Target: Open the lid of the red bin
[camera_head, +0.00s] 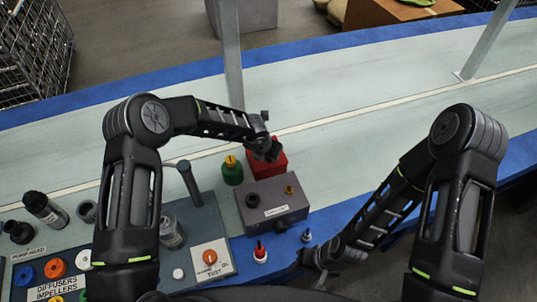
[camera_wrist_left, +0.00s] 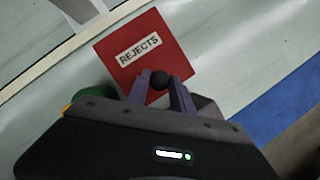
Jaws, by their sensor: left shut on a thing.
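The red bin (camera_head: 280,164) stands on the pale work surface, behind the grey-purple box.
A green bottle with a yellow top (camera_head: 232,170) stands close left of the bin. The grey-purple box (camera_head: 272,206) is in front. A small red-topped bottle (camera_head: 260,252) and a test panel (camera_head: 212,260) are nearer. The surface behind and right is clear.

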